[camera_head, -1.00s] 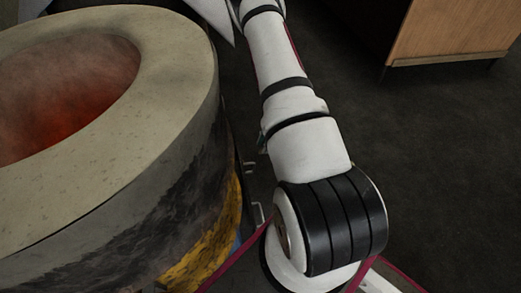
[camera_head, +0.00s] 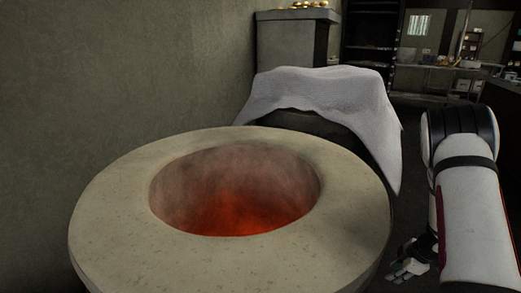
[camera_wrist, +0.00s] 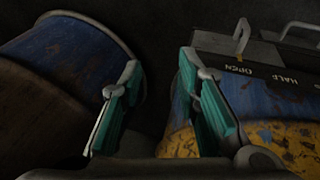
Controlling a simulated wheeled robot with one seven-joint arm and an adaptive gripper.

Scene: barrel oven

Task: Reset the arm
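My gripper (camera_wrist: 165,110) shows in the wrist view with its two teal-padded fingers spread apart and nothing between them. In the head view my gripper (camera_head: 407,268) hangs low at the right, beside the barrel oven and below my folded arm. The barrel oven (camera_head: 110,225) has a thick pale rim around a round opening with a red glow inside. In the wrist view a blue and yellow barrel side (camera_wrist: 270,110) lies to the right of the fingers, with a dark plate marked "OPEN" and "HALF" and metal handles.
A white cloth (camera_head: 320,92) drapes over a dark rounded thing behind the oven. A rusty blue barrel (camera_wrist: 70,65) is at the left of the wrist view. A grey cabinet (camera_head: 290,40) and shelves stand farther back. A plain wall closes off the left side.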

